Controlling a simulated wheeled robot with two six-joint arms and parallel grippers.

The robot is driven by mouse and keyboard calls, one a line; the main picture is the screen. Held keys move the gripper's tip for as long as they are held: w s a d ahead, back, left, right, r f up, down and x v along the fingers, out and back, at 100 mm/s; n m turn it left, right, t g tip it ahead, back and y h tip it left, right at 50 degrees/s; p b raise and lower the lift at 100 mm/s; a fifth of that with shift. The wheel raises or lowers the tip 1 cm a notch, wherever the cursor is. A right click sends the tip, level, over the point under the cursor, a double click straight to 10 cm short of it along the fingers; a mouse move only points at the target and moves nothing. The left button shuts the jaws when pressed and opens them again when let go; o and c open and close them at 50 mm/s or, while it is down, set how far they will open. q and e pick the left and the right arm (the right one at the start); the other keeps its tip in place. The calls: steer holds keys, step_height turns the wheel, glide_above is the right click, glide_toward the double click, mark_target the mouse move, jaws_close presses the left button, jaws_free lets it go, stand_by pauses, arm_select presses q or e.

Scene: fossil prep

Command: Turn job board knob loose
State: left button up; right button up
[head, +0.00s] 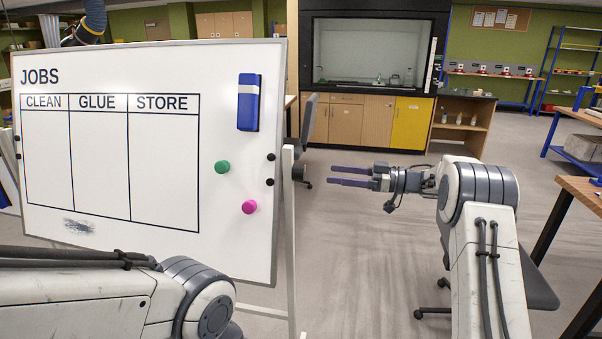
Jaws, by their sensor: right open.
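The white job board (235,220) stands at the left, with columns CLEAN, GLUE and STORE. Two small black knobs show at its right edge, an upper knob (271,157) and a lower knob (270,182). Two more dark knobs (17,147) show at its left edge. My right gripper (331,175) is to the right of the board, its purple fingers pointing left, open and empty. It appears apart from the board and its frame post. My left arm crosses the lower left in front of the board; its gripper is not in view.
The board holds a blue eraser (247,112), a green magnet (222,167) and a pink magnet (250,207). A white stand post (289,230) rises along its right side. A dark chair (308,125) stands behind it. A wooden table (585,195) is at the right. Open floor lies between.

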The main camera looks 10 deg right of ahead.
mark_target(305, 172)
steer(key=shift+g, duration=0.3)
steer(key=p+x, duration=0.1)
steer(key=x, duration=0.2)
steer(key=p+x, duration=0.1)
steer(key=x, duration=0.2)
steer(key=p+x, duration=0.1)
steer(key=x, duration=0.2)
steer(key=shift+s+a, duration=0.25)
steer(key=shift+w+a+f, duration=0.1)
steer(key=shift+w+a, duration=0.05)
steer(key=shift+a, duration=0.3)
